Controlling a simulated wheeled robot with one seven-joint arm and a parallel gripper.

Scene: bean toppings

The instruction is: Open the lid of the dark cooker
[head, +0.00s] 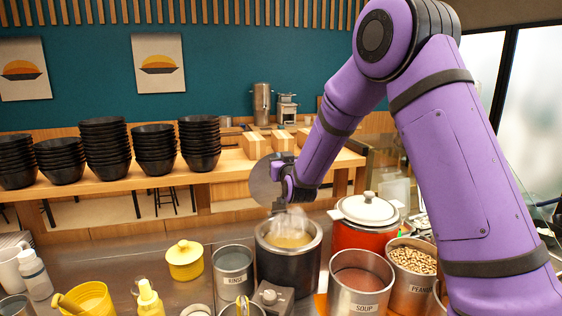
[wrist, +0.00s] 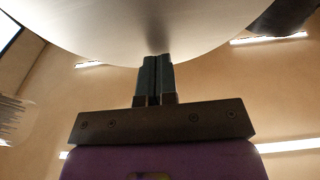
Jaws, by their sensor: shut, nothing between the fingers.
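The dark cooker (head: 270,268) stands on the counter in the head view. Its mouth is uncovered, with yellowish contents and pale steam above it. A grey round lid (head: 262,184) stands steeply tilted above the cooker's back left, partly hidden by my gripper (head: 284,178). The wrist view shows a broad pale disc, apparently this lid (wrist: 150,30), right beyond the fingertips. My gripper (wrist: 155,65) is shut and empty, with its fingertips at or against the disc; exact contact is unclear. The lid's join to the cooker is not clear.
A red cooker with a white lid (head: 368,208) stands close on the right. A soup pot (head: 358,308) and peanut pot (head: 408,290) are in front of it. A rinse pot (head: 233,278) and yellow lidded pot (head: 185,262) stand left. Black bowls (head: 103,145) line the back counter.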

